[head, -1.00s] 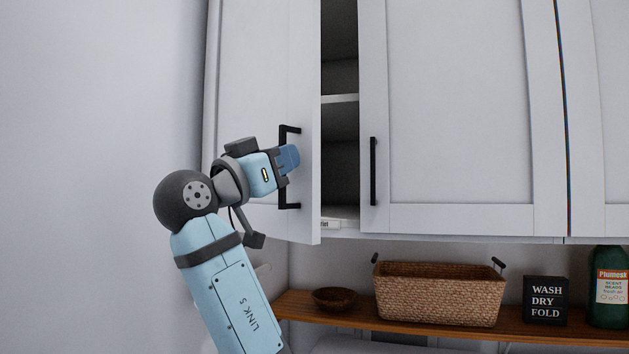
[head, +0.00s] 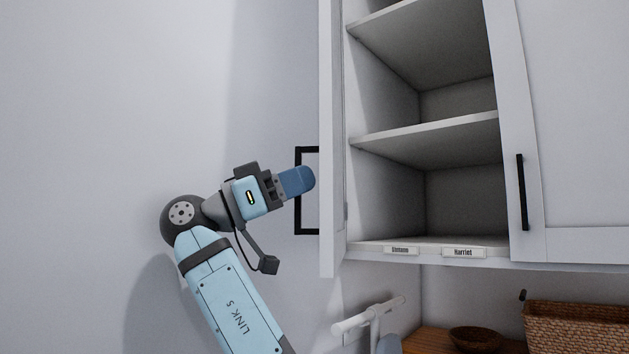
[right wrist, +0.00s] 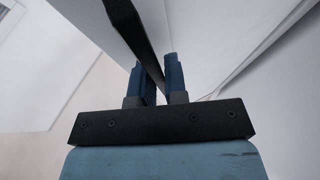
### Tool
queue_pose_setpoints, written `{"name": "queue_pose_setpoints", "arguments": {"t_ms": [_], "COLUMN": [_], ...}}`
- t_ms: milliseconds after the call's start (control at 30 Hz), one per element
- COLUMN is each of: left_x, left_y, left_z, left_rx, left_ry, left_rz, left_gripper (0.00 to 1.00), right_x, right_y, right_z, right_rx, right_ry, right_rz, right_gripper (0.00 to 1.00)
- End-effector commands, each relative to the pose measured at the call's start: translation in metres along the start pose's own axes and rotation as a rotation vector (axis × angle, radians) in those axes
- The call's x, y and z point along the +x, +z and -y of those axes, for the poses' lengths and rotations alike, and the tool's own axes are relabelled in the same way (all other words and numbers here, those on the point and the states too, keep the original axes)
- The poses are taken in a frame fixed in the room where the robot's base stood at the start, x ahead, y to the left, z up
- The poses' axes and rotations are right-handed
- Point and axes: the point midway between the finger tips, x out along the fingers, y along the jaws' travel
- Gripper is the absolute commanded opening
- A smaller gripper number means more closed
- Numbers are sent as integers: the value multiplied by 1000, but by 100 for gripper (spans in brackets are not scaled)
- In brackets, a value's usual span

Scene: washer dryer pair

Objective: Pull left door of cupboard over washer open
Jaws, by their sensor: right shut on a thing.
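The left cupboard door (head: 333,120) stands wide open, seen nearly edge-on in the head view. Its black bar handle (head: 299,215) is on the face turned to the left. My right gripper (head: 300,181) is at the middle of this handle. In the right wrist view, the blue fingers (right wrist: 159,82) are shut on the black handle bar (right wrist: 131,27), which runs between them. The open compartment shows empty shelves (head: 430,135) and two name labels, one reading "Harriet" (head: 463,252). My left gripper is not in view.
The right cupboard door (head: 570,120) is closed, with a black handle (head: 522,190). Below are a wicker basket (head: 580,325), a small bowl (head: 476,338) on a wooden shelf (head: 425,342), and a white rod (head: 368,316). A bare wall (head: 110,90) lies to the left.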

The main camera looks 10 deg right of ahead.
Motion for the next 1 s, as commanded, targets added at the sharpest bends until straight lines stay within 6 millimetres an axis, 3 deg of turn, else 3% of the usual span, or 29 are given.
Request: {"name": "queue_pose_setpoints", "arguments": {"t_ms": [367,400,500,867,1000], "left_x": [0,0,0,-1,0], "left_y": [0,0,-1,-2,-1], "left_z": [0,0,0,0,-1], "left_rx": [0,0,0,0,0], "left_ry": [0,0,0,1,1], "left_rz": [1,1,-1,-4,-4], "left_gripper": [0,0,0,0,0], "right_x": [-1,-1,-1,0,3], "right_y": [-1,-1,-1,-1,-11], "right_z": [1,1,1,1,0], "right_rx": [1,1,1,1,2], "right_ry": [-2,-2,-1,-1,0], "right_rz": [0,0,0,0,-1], "right_gripper": [0,18,36,36,36]}}
